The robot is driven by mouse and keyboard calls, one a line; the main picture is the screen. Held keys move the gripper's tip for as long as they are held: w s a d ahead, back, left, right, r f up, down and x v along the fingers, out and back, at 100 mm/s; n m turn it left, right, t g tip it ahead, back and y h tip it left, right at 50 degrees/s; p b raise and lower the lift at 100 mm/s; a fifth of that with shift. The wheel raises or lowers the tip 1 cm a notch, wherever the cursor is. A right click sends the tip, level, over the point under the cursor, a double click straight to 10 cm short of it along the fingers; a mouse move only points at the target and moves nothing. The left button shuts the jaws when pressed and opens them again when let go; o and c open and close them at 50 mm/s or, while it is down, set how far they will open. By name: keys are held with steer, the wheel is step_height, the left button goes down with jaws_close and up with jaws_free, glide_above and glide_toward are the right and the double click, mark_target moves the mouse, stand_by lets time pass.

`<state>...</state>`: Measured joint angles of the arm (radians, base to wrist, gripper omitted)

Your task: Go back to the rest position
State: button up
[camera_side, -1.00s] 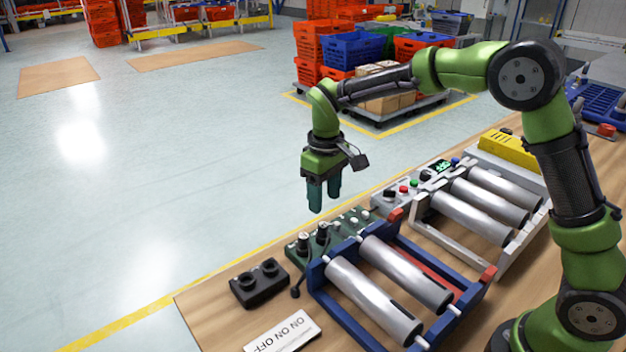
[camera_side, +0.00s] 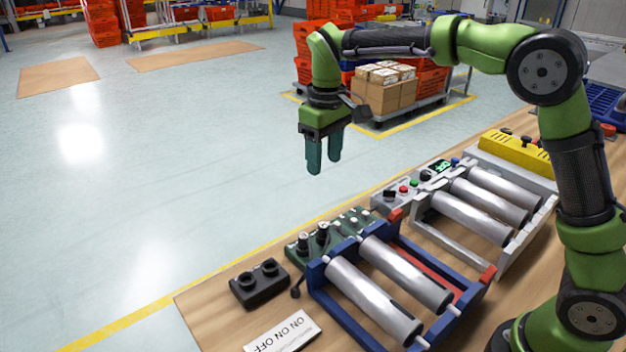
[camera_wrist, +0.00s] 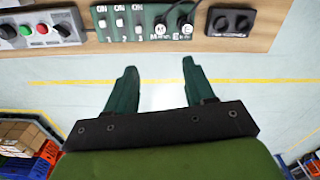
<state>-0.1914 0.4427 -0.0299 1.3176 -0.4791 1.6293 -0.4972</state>
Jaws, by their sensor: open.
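The green switch panel (camera_side: 330,236) with switches and two black knobs lies below the gripper on the table. It also shows at the top of the wrist view (camera_wrist: 145,33).
A blue-framed roller unit (camera_side: 318,278) and a grey-framed roller unit (camera_side: 505,254) stand on the table. A black two-hole block (camera_side: 259,284) sits left of the switch panel.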

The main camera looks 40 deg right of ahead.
steer(key=s+d+r+m+t+y, duration=0.1)
steer(key=s+d+m+t, duration=0.1)
steer(key=s, duration=0.9)
steer(key=s+d+r+m+t+y, duration=0.1)
steer(key=s+m+t, duration=0.3)
steer(key=s, duration=0.8)
steer(key=shift+d+t, duration=0.5)
steer(key=shift+d, duration=0.3)
steer(key=shift+r, duration=0.1)
